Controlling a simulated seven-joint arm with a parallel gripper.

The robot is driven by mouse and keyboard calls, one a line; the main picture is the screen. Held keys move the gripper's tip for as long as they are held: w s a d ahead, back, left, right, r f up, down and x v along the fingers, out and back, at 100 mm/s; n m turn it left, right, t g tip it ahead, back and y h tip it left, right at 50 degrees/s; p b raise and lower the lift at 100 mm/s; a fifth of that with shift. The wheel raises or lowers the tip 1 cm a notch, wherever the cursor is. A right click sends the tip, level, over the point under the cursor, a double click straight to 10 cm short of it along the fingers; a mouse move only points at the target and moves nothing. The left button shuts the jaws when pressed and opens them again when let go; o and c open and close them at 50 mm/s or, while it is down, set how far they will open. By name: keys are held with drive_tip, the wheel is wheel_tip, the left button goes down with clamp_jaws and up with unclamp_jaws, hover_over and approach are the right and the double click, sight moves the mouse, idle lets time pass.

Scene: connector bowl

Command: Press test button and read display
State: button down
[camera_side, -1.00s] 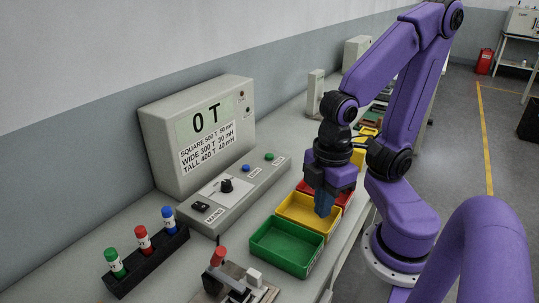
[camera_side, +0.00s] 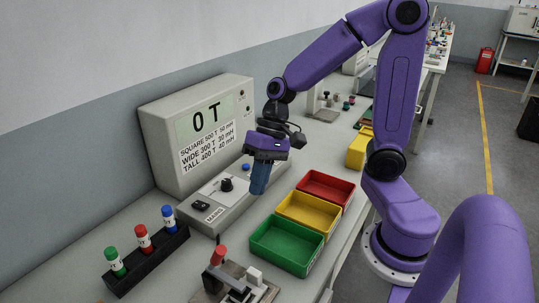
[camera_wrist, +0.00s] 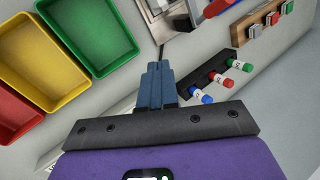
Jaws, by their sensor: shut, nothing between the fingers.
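The grey tester (camera_side: 150,125) stands against the wall. Its display (camera_side: 207,116) reads "0 T", above printed lines for SQUARE, WIDE and TALL. Its sloped front panel (camera_side: 232,205) carries a black rotary knob (camera_side: 227,184), a black switch (camera_side: 201,206) and a blue button (camera_side: 246,167). The green button is hidden behind my gripper. My gripper (camera_side: 258,192) is shut and empty, with blue fingers pointing down, at the panel's right front side; I cannot tell its height over the panel. In the wrist view its closed fingers (camera_wrist: 154,68) show no button beneath them.
Green (camera_side: 287,246), yellow (camera_side: 309,214) and red (camera_side: 327,187) trays stand in front of the panel. A black rack (camera_side: 150,262) holds green, red and blue markers at the left. A lever fixture (camera_side: 235,285) is at the front. A yellow bin (camera_side: 360,150) stands farther back.

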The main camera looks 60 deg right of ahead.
drive_tip(key=w+d+m+t, duration=0.5)
drive_tip(key=w+d+m, duration=0.6)
drive_tip(key=w, duration=0.1)
drive_tip(key=w+d+f+m+t+h, duration=0.1)
drive_tip(key=d+m, duration=0.4)
drive_tip(key=d, duration=0.5)
drive_tip(key=w+d+f+m+t+h, duration=0.1)
drive_tip(key=w+d+m+t+h, duration=0.1)
drive_tip(key=d+m, duration=0.4)
drive_tip(key=w+d+t, duration=0.1)
drive_tip(key=d, duration=0.3)
drive_tip(key=shift+d+h, duration=0.15)
drive_tip(key=shift+h, duration=0.15)
drive_tip(key=shift+f, duration=0.15)
drive_tip(key=shift+f, duration=4.3)
drive_tip(key=shift+f, duration=0.45)
